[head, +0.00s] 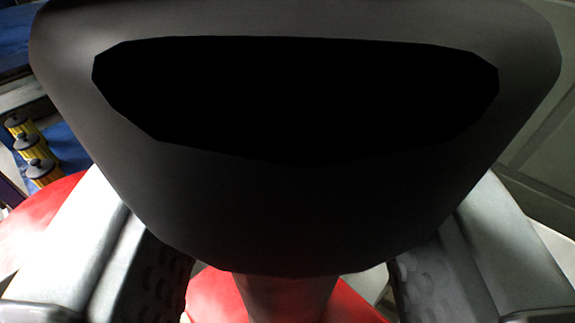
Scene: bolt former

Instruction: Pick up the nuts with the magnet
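A large dark grey piece (290,215), which I take to be the magnet's handle, fills the upper and middle view close to the camera. Its near end has a wide, flat black area. A narrower round stem (285,298) runs from it down out of the picture. My gripper (291,285) has one grey finger with a dark ridged pad on each side of this piece. Both pads meet its tapered sides in the picture, so it looks held between them. No nuts show; much of the scene is hidden behind the dark piece.
A red surface (212,296) shows beneath the gripper and at the left. Several yellow and dark cylinders (37,149) stand at the left on something blue (70,150). A pale grey-green panelled surface (545,150) is at the right.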

